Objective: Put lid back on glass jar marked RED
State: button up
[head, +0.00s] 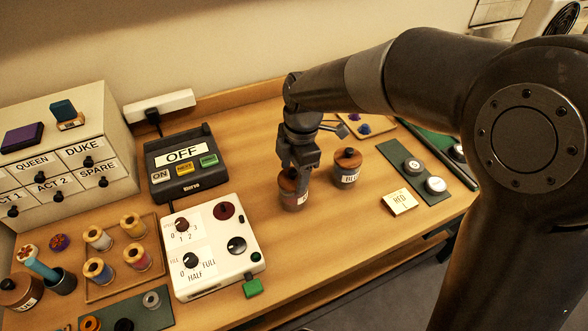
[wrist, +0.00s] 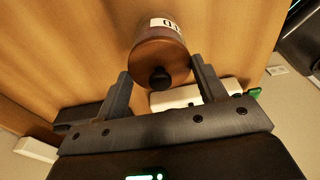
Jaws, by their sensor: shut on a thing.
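A brown jar (head: 294,201) with a white label stands on the table below my gripper (head: 296,178). Its label is too small to read in the head view. In the wrist view a brown round lid (wrist: 172,58) with a black knob lies between my two fingers (wrist: 162,78), above a partly seen label (wrist: 163,23) whose visible letter looks like a D. My gripper is shut on the lid, at the top of the jar. Whether the lid is fully seated on the jar cannot be told.
A lidded brown jar (head: 347,168) with a label starting BL stands close to the right. A white control box (head: 213,246) is to the left.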

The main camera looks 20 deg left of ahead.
dwell(0.4)
jog(key=o, duration=1.3)
jog(key=shift+r, duration=3.5)
jog(key=shift+c, duration=0.3)
grip_shut()
jog(key=shift+f, duration=0.15)
jog(key=shift+f, duration=2)
